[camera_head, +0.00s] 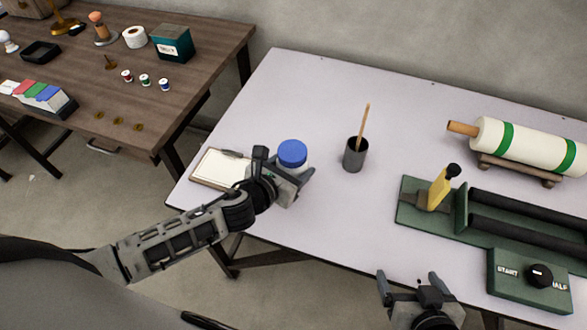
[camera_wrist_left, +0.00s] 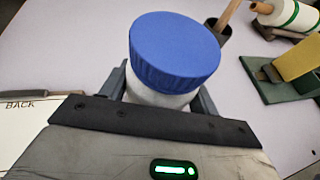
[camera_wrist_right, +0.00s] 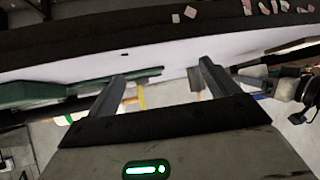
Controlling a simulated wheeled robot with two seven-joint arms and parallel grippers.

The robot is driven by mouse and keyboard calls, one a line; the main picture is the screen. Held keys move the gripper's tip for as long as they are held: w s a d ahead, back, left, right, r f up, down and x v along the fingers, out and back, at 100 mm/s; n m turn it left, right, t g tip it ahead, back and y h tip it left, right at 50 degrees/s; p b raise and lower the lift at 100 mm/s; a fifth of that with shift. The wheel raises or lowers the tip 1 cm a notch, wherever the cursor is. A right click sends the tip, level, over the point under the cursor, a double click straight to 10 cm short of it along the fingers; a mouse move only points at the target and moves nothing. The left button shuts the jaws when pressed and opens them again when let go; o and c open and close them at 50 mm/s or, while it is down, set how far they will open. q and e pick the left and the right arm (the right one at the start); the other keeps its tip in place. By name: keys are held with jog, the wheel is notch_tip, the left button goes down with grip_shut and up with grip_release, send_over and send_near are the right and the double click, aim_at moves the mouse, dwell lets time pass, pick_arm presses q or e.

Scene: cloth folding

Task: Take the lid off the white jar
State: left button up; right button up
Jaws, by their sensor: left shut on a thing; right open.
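The white jar (camera_wrist_left: 160,98) with its blue lid (camera_head: 292,153) stands upright on the pale table, left of the dark cup. The lid sits on top of the jar and also fills the middle of the left wrist view (camera_wrist_left: 175,50). My left gripper (camera_head: 297,180) is shut on the jar body, with a finger on either side below the lid. Most of the jar body is hidden by the gripper and the lid. My right gripper (camera_head: 418,284) is open and empty at the table's front edge, away from the jar. Its spread fingers show in the right wrist view (camera_wrist_right: 160,85).
A clipboard (camera_head: 214,168) lies left of the jar. The dark cup (camera_head: 355,154) with a wooden stick stands to its right. A green machine (camera_head: 520,285) with a yellow-handled lever and a white roll (camera_head: 525,146) on a stand take up the right side.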

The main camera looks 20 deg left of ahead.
aim_at(290, 167)
pick_arm(q)
jog(key=s+r, duration=0.2)
jog(key=s+r+p, duration=0.1)
jog(key=s+r, duration=0.1)
jog(key=shift+r, duration=0.25)
jog(key=s+r, duration=0.4)
jog(key=s, duration=0.5)
jog(key=shift+s+a+r, duration=0.15)
jog(key=shift+s+r, duration=0.05)
jog(key=o, duration=0.6)
jog(key=c, duration=0.7)
jog(key=w+a+r+n+y, duration=0.1)
jog(key=w+r, duration=0.1)
jog(key=r, duration=0.2)
jog(key=w+a+r+n+y, duration=0.1)
jog(key=w+a+r, duration=0.1)
jog(key=r, duration=0.1)
jog(key=w+a+r+n+y, duration=0.1)
jog(key=w+a+r+y, duration=0.1)
jog(key=r, duration=0.2)
jog(key=shift+r+t, duration=0.3)
jog(key=shift+r, duration=0.05)
